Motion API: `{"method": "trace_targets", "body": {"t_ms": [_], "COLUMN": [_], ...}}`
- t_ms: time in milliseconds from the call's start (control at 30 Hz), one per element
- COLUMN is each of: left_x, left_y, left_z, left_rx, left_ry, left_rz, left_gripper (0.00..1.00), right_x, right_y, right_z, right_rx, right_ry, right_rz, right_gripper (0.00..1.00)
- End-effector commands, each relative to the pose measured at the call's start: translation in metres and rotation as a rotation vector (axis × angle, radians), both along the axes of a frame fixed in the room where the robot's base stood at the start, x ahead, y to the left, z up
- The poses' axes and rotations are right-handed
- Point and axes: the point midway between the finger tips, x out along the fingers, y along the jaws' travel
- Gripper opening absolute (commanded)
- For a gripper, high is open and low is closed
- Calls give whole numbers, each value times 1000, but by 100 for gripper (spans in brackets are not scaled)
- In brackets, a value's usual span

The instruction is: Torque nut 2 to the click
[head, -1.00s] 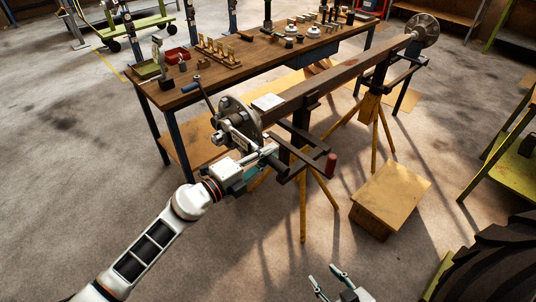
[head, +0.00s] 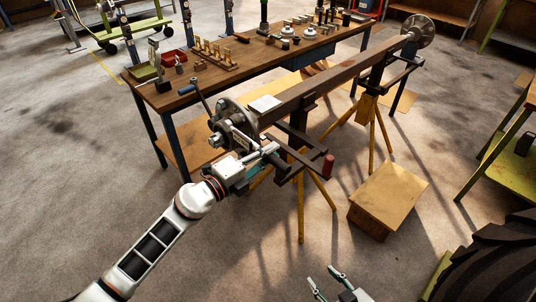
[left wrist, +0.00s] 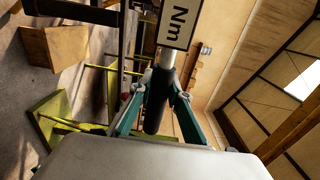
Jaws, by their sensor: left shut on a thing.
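The near hub (head: 226,118) is at the left end of a long brown axle (head: 318,84). My left gripper (left wrist: 157,100) is shut on the black handle of the torque wrench (left wrist: 157,112). The wrench's white "Nm" plate (left wrist: 180,24) shows above the fingers. In the head view the wrench (head: 243,138) runs from the gripper up to the front of the hub. The gripper and wrench partly cover the hub face, and I cannot tell nut 2 apart or see how the socket sits. My right gripper (head: 326,284) is open and empty at the bottom, away from the axle.
Yellow-legged stands (head: 302,210) hold the axle. A bar with a blue grip (head: 187,89) sticks up by the hub. A workbench (head: 190,98) with small parts stands behind. A wooden box (head: 390,195) is on the floor at right. The floor at left is clear.

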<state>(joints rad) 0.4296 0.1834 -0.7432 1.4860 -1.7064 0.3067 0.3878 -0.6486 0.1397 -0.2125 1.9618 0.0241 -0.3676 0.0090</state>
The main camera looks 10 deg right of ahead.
Motion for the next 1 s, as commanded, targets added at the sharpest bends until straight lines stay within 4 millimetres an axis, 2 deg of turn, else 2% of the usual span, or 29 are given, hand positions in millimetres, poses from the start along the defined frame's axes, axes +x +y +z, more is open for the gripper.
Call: {"method": "trace_targets", "body": {"t_ms": [700,1000], "left_x": [6,6], "left_y": [-8,-8], "left_z": [3,-5], "left_rx": [0,23], "left_ry": [-6,-39], "left_rz": [0,0], "left_gripper": [0,0], "right_x": [0,0], "right_y": [0,0], "right_z": [0,0], "right_rx": [0,0], "right_ry": [0,0], "right_rz": [0,0], "right_gripper": [40,40]}}
